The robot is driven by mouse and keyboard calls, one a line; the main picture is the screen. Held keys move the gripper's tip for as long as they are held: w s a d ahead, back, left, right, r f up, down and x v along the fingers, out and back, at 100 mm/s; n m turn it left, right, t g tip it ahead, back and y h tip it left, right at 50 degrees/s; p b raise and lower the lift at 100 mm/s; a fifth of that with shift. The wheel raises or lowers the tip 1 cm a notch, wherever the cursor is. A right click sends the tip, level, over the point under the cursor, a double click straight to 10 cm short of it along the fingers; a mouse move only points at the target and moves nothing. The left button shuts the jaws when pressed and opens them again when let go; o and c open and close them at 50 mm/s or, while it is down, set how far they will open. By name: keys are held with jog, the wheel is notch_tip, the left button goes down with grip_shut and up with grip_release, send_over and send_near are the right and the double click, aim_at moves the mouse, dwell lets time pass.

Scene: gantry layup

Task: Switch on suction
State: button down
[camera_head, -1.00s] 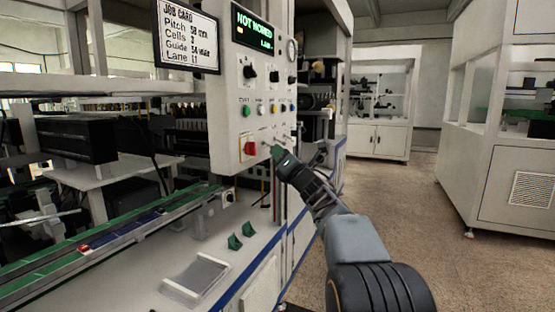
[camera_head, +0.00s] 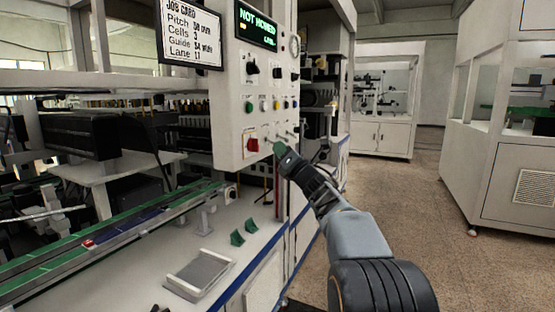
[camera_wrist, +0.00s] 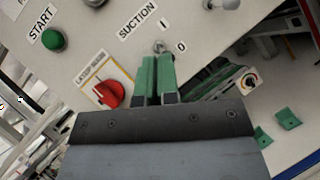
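The suction switch (camera_wrist: 160,46) is a small metal toggle on the pale control panel (camera_head: 228,150). In the wrist view it sits below the SUCTION label, with I and O marked beside it. I cannot tell which mark its lever points to. My gripper (camera_wrist: 158,58) has two green fingers held close together with only a thin gap. Their tips are right at the toggle and partly overlap it in the wrist view; contact is not clear. In the head view my gripper (camera_head: 280,149) is at the panel's lower edge.
A green START button (camera_wrist: 54,39) is farther left. The display (camera_head: 256,25) reads NOT HOMED. Green brackets (camera_head: 244,232) and a grey tray (camera_head: 199,274) lie on the bench below.

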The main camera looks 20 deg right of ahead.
jog(key=s+f+b, duration=0.5)
jog(key=s+f, duration=0.3)
jog(key=f, duration=0.2)
jog(key=shift+a+f, duration=0.15)
jog(key=shift+a, duration=0.3)
jog(key=shift+s, duration=0.1)
